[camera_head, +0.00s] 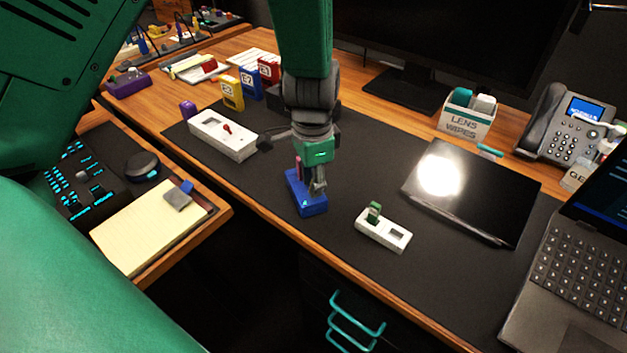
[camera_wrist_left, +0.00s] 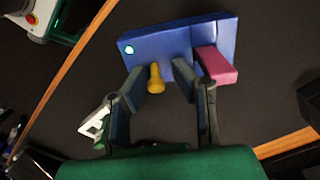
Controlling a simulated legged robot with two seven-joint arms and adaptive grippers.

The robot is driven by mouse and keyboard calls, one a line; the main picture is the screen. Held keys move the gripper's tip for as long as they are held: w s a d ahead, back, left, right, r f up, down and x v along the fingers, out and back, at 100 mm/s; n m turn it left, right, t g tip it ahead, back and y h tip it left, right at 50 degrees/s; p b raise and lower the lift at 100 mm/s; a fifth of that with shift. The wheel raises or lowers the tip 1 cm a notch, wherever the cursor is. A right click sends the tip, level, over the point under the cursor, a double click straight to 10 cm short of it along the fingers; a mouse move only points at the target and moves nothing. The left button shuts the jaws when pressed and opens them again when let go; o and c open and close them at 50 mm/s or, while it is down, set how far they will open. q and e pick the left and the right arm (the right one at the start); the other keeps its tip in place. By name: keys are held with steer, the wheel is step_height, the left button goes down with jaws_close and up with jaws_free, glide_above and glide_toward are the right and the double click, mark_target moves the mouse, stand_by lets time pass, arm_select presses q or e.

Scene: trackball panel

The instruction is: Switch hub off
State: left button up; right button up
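The blue box (camera_head: 306,196), which I take as the hub, lies on the dark desk mat. In the left wrist view the blue box (camera_wrist_left: 170,42) has a yellow lever (camera_wrist_left: 155,78) standing from its side, a pink block (camera_wrist_left: 215,65) attached near one end and a small lit light (camera_wrist_left: 128,49) near the other. My left gripper (camera_head: 317,188) is low over the box. In the left wrist view the left gripper (camera_wrist_left: 158,76) is open, one finger on each side of the yellow lever, with gaps visible. In the head view the gripper hides part of the box. My right gripper is not seen.
A white box with a red lever (camera_head: 222,135) lies left on the mat; a white box with a green piece (camera_head: 383,229) lies right. A black tablet (camera_head: 470,190), laptop (camera_head: 575,270) and phone (camera_head: 565,120) stand farther right. A monitor (camera_head: 440,50) stands behind.

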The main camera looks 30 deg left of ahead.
arm_select(q)
steer(key=shift+d, duration=0.1)
jaws_close()
steer(key=shift+d, duration=0.25)
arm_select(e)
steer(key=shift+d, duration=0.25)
arm_select(q)
steer(key=shift+r, duration=0.1)
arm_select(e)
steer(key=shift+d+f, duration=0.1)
